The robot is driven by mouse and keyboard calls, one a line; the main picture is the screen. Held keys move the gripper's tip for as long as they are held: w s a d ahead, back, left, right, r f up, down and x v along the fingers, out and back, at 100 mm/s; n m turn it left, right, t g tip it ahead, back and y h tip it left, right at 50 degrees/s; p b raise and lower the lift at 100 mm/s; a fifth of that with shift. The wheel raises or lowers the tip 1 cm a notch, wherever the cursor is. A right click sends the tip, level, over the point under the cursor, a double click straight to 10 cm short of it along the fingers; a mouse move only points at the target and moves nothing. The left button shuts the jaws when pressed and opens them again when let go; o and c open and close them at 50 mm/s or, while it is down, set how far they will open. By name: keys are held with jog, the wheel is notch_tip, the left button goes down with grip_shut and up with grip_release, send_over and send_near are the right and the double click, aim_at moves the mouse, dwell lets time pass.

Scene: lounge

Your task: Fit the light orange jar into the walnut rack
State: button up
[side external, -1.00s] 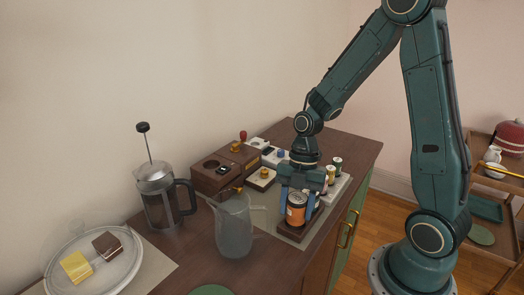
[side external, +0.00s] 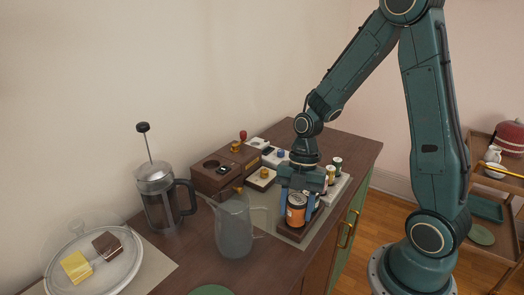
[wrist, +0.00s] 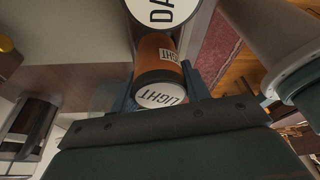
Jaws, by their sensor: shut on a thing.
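The light orange jar (side external: 296,211) has a pale label band and stands upright between my gripper's blue fingers in the side view. My gripper (side external: 298,206) is shut on it. In the wrist view the jar (wrist: 153,52) shows a white lid reading LIGHT, with my gripper's fingers (wrist: 158,88) on either side. The walnut rack (side external: 290,235) is a low dark wooden piece directly below the jar. I cannot tell whether the jar's base touches or sits in the rack. A white disc lettered "DA" (wrist: 163,9) is partly cut off at the wrist view's top.
A glass pitcher (side external: 235,229) stands close left of the rack, with a French press (side external: 162,198) farther left. A wooden box (side external: 218,172) with knobs is behind. Small jars (side external: 331,173) stand behind and right of my gripper. A glass-covered plate (side external: 92,270) is front left.

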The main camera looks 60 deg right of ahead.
jog(key=shift+f, duration=1.25)
dwell(0.3)
jog(key=o, duration=1.2)
jog(key=shift+r, duration=0.1)
jog(key=shift+v, duration=3.65)
jog(key=shift+r, duration=0.1)
